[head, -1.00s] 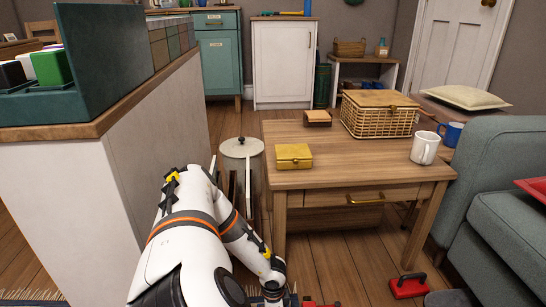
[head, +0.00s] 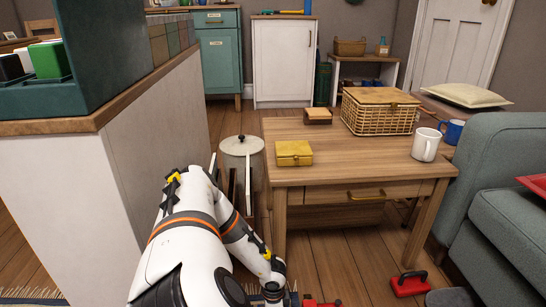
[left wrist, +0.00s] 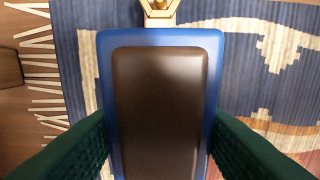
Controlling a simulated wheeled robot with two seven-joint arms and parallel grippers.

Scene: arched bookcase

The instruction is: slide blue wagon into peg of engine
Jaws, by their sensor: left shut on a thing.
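In the left wrist view the blue wagon (left wrist: 215,55) has a blue rim around a dark brown top (left wrist: 160,110). The green fingers of my left gripper (left wrist: 160,145) are closed on its two long sides. A brass-coloured, faceted piece with a pale stem (left wrist: 160,10) meets the wagon's far end at the top edge; I cannot tell whether they are joined. In the head view my left arm reaches down to the floor, and its gripper is below the frame. A bit of red (head: 318,303) shows beside it, not identifiable. My right gripper is not in view.
A blue patterned rug (left wrist: 270,65) lies under the wagon. A wooden table (head: 350,160) with a basket, yellow box and mugs stands ahead. A red object with a handle (head: 408,286) is on the floor at right. A white-sided counter (head: 165,150) is close at left.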

